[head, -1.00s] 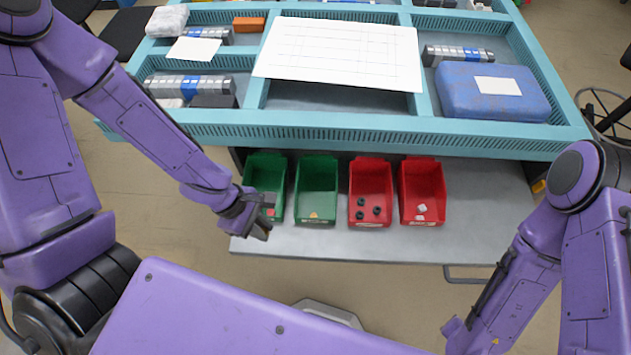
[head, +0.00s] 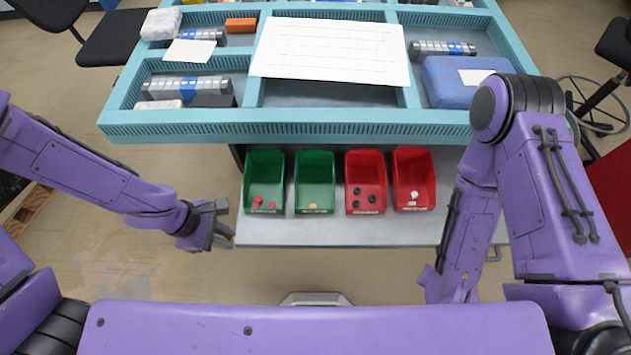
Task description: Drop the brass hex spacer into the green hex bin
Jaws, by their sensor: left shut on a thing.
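Two green bins stand side by side on the low grey shelf: the left green bin (head: 264,165) holds small red pieces, and the right green bin (head: 315,165) holds a small yellow-orange piece (head: 313,206). I cannot tell from here which one is the hex bin. My left gripper (head: 226,238) is shut, low beside the shelf's left edge and left of the green bins. The thing in its fingers is hidden or too small to make out, so I cannot confirm that it is the brass hex spacer. My right gripper is not in view; only its arm shows on the right.
Two red bins stand right of the green ones: the near-middle red bin (head: 364,165) holds black pieces, the right red bin (head: 412,165) a white piece. The teal workbench edge (head: 300,128) overhangs behind the bins. Shelf (head: 340,232) in front of them is clear.

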